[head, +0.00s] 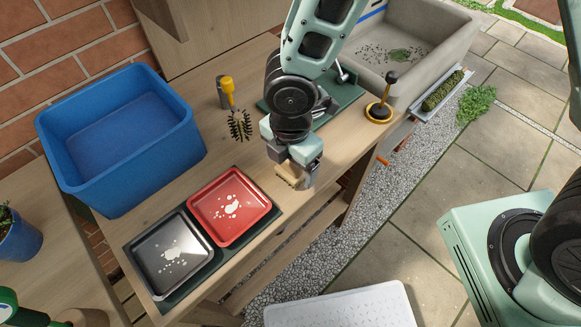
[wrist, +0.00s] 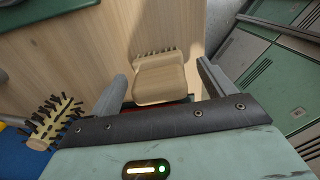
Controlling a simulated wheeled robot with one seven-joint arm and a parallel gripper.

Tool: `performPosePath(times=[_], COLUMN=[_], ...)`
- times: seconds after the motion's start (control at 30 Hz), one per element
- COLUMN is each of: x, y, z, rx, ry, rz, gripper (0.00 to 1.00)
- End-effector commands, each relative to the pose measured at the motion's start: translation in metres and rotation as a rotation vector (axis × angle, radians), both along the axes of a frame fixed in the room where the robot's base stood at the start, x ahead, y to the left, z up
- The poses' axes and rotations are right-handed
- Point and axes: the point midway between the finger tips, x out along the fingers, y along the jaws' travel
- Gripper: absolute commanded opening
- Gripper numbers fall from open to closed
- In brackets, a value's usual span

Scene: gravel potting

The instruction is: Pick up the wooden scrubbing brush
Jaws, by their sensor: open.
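The wooden scrubbing brush (wrist: 160,82) is a pale wood block with a row of bristles along its far side in the wrist view. It lies on the wooden bench near its front edge; in the head view the brush (head: 288,177) is partly hidden by my gripper. My gripper (wrist: 162,70) is open, with one finger on each side of the brush and a visible gap to each. In the head view my gripper (head: 299,168) points down right at the brush.
A red tray (head: 262,208) and a black tray (head: 205,262) lie left of the brush. A yellow-based plunger-like tool (head: 378,112) and a grey sink (head: 440,45) are to the right.

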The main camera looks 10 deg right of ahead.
Motion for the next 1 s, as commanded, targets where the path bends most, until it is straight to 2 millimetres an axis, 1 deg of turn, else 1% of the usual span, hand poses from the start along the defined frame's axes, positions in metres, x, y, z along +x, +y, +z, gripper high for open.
performPosePath(times=[0.03, 0.13, 0.37, 0.4, 0.47, 0.5, 0.57, 0.6, 0.87, 0.97, 1.0], x=[0.0, 0.0, 0.0, 0.0, 0.0, 0.001, 0.001, 0.001, 0.001, 0.001, 0.001], y=[0.001, 0.001, 0.001, 0.001, 0.001, 0.001, 0.001, 0.001, 0.001, 0.0, 0.001], z=[-0.008, -0.016, -0.017, -0.017, -0.017, -0.017, -0.017, -0.017, -0.016, -0.007, -0.001], rx=[-0.001, 0.0, 0.001, 0.001, 0.001, 0.001, 0.001, 0.001, 0.001, 0.002, 0.003], ry=[0.001, 0.0, -0.002, -0.002, -0.002, -0.002, -0.002, -0.002, -0.002, -0.002, -0.003], rz=[0.002, 0.0, 0.0, -0.001, -0.001, -0.001, -0.001, -0.001, -0.001, -0.004, -0.004], gripper=[0.82, 0.82, 0.82, 0.79, 0.62, 0.51, 0.35, 0.32, 0.32, 0.32, 0.32])
